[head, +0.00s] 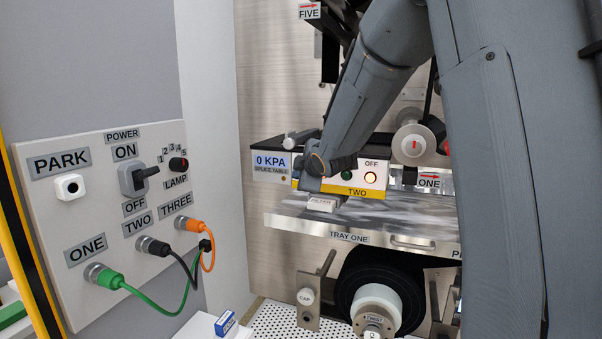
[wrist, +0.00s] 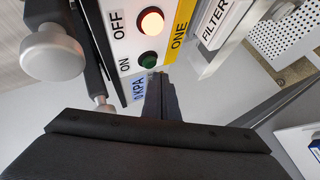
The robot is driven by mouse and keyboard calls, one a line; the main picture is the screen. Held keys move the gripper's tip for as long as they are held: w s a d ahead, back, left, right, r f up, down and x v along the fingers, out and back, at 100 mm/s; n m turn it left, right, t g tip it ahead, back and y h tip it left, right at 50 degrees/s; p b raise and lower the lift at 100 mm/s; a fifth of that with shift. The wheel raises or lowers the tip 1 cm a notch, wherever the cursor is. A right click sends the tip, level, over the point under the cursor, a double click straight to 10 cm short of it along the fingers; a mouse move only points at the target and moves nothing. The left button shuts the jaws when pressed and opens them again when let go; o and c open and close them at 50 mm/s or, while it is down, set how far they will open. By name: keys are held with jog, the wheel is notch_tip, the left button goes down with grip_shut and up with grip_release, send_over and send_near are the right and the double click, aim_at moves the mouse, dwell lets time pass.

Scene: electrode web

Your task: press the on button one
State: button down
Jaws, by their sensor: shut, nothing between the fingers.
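The green ON button (wrist: 148,60) of the unit labelled ONE (wrist: 178,45) shows in the wrist view, below a lit OFF button (wrist: 151,21). My gripper (wrist: 158,80) is shut and empty, its tips just below the green button in the picture. I cannot tell whether they touch it. In the head view my gripper (head: 308,184) is at the left part of the button panel and hides unit ONE's buttons. Unit TWO (head: 357,191) shows to its right, with a green button (head: 346,175) and a lit OFF button (head: 370,177).
A 0 KPA display (head: 271,162) is left of my gripper. Below are a FILTER block (head: 322,204) and TRAY ONE (head: 350,237). A wall panel (head: 110,210) with a power switch (head: 138,179) and cables stands at left. A silver knob (wrist: 52,52) is near the wrist.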

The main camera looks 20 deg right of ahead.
jog(key=shift+w+d, duration=0.1)
dwell(0.3)
jog(key=shift+w+d, duration=0.15)
jog(key=shift+w, duration=0.1)
jog(key=shift+w+d+r+p, duration=0.1)
jog(key=shift+w+d+p, duration=0.3)
jog(key=shift+w+p, duration=0.15)
dwell(1.3)
jog(key=shift+s+a+b, duration=0.55)
jog(key=shift+s+b, duration=0.25)
jog(key=shift+s, duration=0.1)
jog(key=shift+s+a+b, duration=0.75)
jog(key=shift+s+b, duration=0.3)
jog(key=shift+s+a+b, duration=0.75)
jog(key=shift+s+b, duration=0.25)
